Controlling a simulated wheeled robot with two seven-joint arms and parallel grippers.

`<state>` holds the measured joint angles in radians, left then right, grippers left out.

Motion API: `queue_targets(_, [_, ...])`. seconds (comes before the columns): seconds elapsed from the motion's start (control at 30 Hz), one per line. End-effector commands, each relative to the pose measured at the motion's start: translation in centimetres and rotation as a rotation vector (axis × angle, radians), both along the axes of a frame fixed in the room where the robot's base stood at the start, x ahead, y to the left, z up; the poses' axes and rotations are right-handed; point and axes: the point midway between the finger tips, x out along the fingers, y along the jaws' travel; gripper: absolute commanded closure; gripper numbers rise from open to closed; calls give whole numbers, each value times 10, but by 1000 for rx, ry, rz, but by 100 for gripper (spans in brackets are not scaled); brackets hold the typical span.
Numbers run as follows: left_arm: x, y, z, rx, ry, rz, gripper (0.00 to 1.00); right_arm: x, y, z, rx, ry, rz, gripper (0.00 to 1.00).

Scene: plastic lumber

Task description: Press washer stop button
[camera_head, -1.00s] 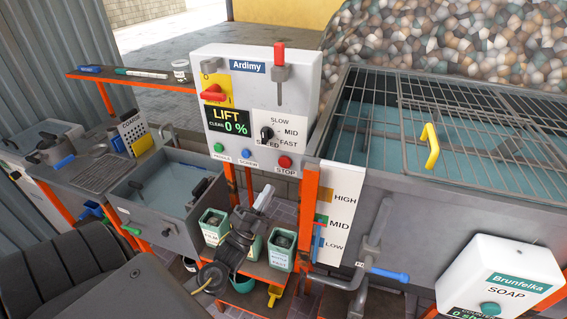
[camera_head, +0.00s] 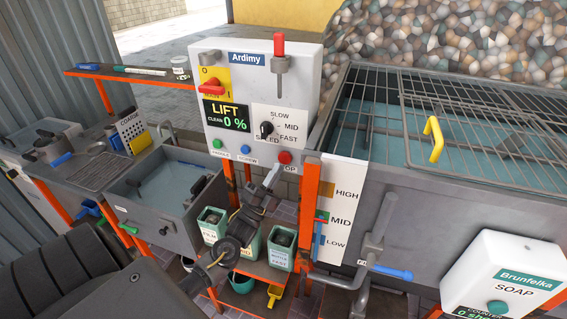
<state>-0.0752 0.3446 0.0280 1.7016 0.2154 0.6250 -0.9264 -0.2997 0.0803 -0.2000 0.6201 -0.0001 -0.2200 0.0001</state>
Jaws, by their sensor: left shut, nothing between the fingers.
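The red stop button (camera_head: 285,157) sits at the lower right of the white Ardimy control panel (camera_head: 297,103). Its display reads LIFT, CLEAN 0 %. My left gripper (camera_head: 273,172) is shut and empty, reaching up from the lower left. Its tip is just below and left of the stop button in the picture and hides the first letters of the STOP label. I cannot tell whether it touches the panel. My right gripper is not in view.
A green button (camera_head: 217,143) and a blue button (camera_head: 245,149) lie left of the stop button. A speed knob (camera_head: 266,128) is above. Orange posts (camera_head: 308,205) and several small bins (camera_head: 281,248) stand below. The soap dispenser (camera_head: 505,275) is lower right.

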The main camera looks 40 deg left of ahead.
Motion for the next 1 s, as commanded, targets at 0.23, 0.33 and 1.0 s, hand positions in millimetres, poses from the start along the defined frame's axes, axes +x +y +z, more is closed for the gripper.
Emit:
queue_targets(0.23, [13,4,0,1,0,-1,100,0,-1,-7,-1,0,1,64])
queue_targets(0.33, [14,5,0,0,0,0,100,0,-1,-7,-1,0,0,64])
queue_targets(1.0, [13,5,0,0,0,0,100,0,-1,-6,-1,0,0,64])
